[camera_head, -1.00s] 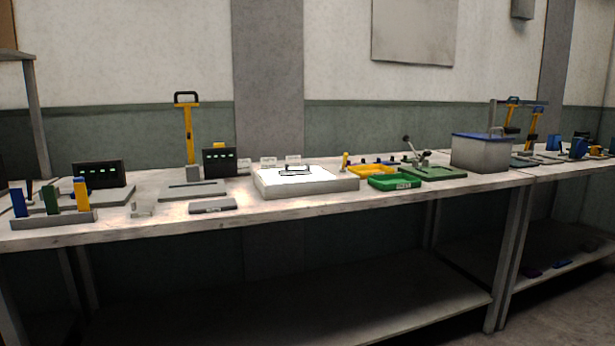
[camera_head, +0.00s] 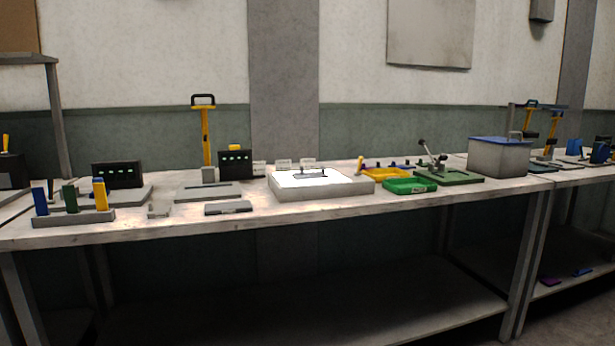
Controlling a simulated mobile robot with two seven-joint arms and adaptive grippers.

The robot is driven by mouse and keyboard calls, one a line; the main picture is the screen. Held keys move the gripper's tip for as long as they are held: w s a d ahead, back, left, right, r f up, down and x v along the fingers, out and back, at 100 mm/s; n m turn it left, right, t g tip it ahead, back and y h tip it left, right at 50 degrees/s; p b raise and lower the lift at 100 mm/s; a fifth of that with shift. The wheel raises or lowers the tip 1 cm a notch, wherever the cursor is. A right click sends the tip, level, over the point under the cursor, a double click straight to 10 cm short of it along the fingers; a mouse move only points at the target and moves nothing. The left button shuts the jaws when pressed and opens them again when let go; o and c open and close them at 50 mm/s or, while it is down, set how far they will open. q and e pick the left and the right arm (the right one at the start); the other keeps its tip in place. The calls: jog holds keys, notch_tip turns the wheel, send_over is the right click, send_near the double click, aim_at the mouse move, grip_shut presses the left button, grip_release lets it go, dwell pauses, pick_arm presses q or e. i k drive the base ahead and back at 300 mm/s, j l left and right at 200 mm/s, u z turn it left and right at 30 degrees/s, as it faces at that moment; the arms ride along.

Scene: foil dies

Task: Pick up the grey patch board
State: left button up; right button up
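A small flat grey board (camera_head: 228,208) lies near the front edge of the workbench, left of the white light box; it looks like the grey patch board, but it is too small to be sure. A larger flat grey plate (camera_head: 207,190) with a yellow-handled upright press (camera_head: 206,135) lies just behind it. Neither of my grippers is in the view, and nothing touches the grey board.
The workbench (camera_head: 340,203) carries a white light box (camera_head: 320,187), a green tray (camera_head: 410,186), a blue-lidded grey bin (camera_head: 499,157) and a rack (camera_head: 75,217) with blue, green and yellow pieces. A small pale holder (camera_head: 159,209) stands left of the board. A lower shelf runs underneath.

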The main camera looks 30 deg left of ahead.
aim_at(316, 175)
jog(key=i+l+u, duration=0.1)
jog(key=u, duration=0.5)
jog(key=i+l+u, duration=0.35)
jog(key=l, duration=0.25)
jog(key=i+l+u, duration=0.2)
jog(key=l, duration=0.15)
